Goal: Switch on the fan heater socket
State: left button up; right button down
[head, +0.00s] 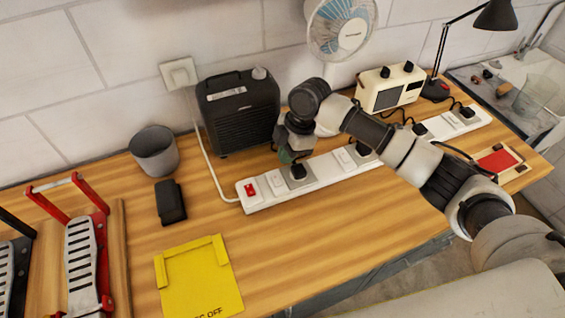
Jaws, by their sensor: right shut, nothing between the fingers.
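A long white power strip (322,175) lies across the bench, with a red switch (250,190) at its left end and white rocker switches, one (276,182) near the red one. A black plug (298,171) sits in the first socket to the right of that switch. A black box heater (239,110) with a handle and a knob stands behind the strip. My right gripper (287,157) is shut and empty, pointing down just behind the black plug; I cannot tell whether it touches the strip. My arm hides part of the strip. My left gripper is out of view.
A grey cup (154,151) and a small black block (170,202) stand to the left. A yellow tray (200,280) and red-framed pedals (82,255) are in front. A desk fan (341,28), a cream radio (390,88) and a black lamp (495,15) are behind. Front middle wood is clear.

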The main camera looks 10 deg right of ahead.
jog(key=shift+s+b+v, duration=0.2)
jog(key=shift+b+v, duration=0.05)
jog(key=shift+v, duration=1.1)
jog(key=shift+s+b+v, duration=0.25)
jog(key=shift+v, duration=1.15)
jog(key=shift+a, duration=0.2)
